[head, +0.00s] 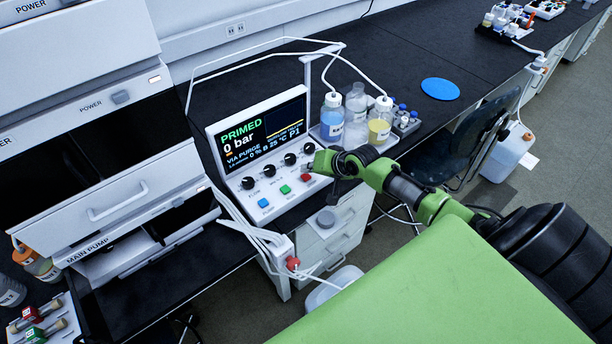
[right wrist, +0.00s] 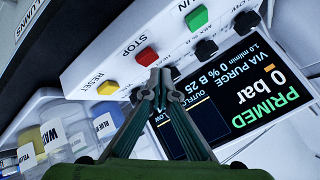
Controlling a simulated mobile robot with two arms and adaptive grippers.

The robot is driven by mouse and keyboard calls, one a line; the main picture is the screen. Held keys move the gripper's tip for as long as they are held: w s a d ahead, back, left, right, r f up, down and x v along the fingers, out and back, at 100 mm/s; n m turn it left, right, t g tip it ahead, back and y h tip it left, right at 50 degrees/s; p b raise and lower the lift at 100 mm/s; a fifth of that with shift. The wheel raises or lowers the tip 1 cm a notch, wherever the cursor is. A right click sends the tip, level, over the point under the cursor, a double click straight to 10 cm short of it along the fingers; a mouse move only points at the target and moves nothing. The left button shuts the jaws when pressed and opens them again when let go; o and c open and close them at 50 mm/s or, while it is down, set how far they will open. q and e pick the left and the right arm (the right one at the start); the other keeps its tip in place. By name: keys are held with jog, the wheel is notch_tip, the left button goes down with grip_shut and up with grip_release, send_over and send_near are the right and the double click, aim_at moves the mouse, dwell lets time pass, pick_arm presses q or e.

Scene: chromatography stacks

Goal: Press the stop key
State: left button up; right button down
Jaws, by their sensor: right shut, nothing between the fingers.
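My right gripper (head: 316,166) is shut and empty. In the right wrist view its closed fingertips (right wrist: 158,83) appear just below the red key, near a black knob. The key's face is uncovered there; I cannot tell the height gap. My left gripper is not in view.
A green key (head: 285,189) and a blue key (head: 263,202) sit left of the stop key. A yellow reset key (right wrist: 107,89) is on its other side. Black knobs line the panel under the screen, which reads PRIMED. Bottles (head: 332,118) stand right of the panel.

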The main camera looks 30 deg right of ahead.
aim_at(308, 177)
jog(key=shift+f, duration=0.15)
jog(key=shift+f, duration=0.3)
jog(key=shift+f+b, duration=0.4)
jog(key=shift+f, duration=0.15)
dwell(0.9)
jog(key=shift+r, duration=0.15)
jog(key=shift+r+p, duration=0.85)
jog(key=shift+p, duration=0.2)
notch_tip(308, 177, up, 5)
jog(key=p, duration=0.5)
